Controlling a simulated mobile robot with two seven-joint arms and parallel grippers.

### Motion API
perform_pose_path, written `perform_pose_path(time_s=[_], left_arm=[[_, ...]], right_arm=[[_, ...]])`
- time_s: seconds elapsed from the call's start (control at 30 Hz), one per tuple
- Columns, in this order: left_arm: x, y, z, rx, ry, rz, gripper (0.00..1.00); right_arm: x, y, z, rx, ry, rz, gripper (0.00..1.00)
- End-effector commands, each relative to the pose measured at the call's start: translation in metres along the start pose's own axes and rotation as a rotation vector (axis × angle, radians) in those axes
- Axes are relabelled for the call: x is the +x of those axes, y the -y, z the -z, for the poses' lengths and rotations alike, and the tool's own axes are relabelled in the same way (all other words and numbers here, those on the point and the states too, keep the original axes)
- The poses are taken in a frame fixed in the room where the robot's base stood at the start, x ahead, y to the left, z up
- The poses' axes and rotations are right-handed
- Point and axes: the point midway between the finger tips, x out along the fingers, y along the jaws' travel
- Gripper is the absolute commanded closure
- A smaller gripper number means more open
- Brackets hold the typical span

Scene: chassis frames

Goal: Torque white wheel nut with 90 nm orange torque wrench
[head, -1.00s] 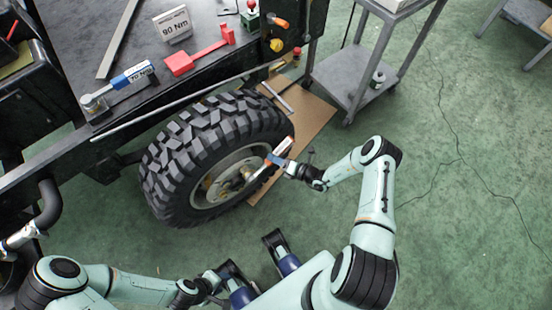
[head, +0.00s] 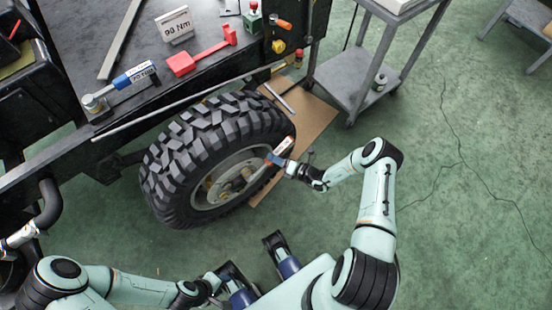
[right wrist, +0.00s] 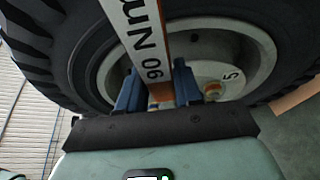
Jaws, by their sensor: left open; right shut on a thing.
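The torque wrench (head: 284,146), with a white label and orange on its body, is in my right gripper (head: 276,160), beside the right side of the wheel. In the right wrist view its white label reads "90 Nm" (right wrist: 150,45), and the blue fingers (right wrist: 158,92) are shut on it. The wheel's pale rim (head: 232,172) faces me, and the wrench reaches across its face. I cannot make out the white wheel nut or whether the wrench head sits on one. My left gripper (head: 222,284) is open and empty, low near my base.
A grey cart (head: 345,85) stands behind. Cardboard (head: 312,115) lies beside the wheel. Floor at right is clear.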

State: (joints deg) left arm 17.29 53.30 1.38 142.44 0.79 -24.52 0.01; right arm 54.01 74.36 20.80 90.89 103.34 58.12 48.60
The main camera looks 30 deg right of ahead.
Motion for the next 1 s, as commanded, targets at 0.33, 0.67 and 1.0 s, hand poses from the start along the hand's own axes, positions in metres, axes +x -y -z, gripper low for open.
perform_pose_path(time_s=[0.33,0.67,1.0], left_arm=[[0.0038,0.0013,0.0001,0.0,0.001,0.0,0.57],[0.0036,0.0012,0.0002,0.0,0.001,0.0,0.57],[0.0053,0.0018,0.0002,-0.001,0.002,0.001,0.57]], right_arm=[[0.006,-0.0011,-0.0029,-0.002,-0.001,-0.007,1.0],[0.0059,-0.0013,-0.0032,-0.002,-0.001,-0.007,1.0],[0.0086,-0.0011,-0.0043,-0.003,0.0,-0.007,1.0]])
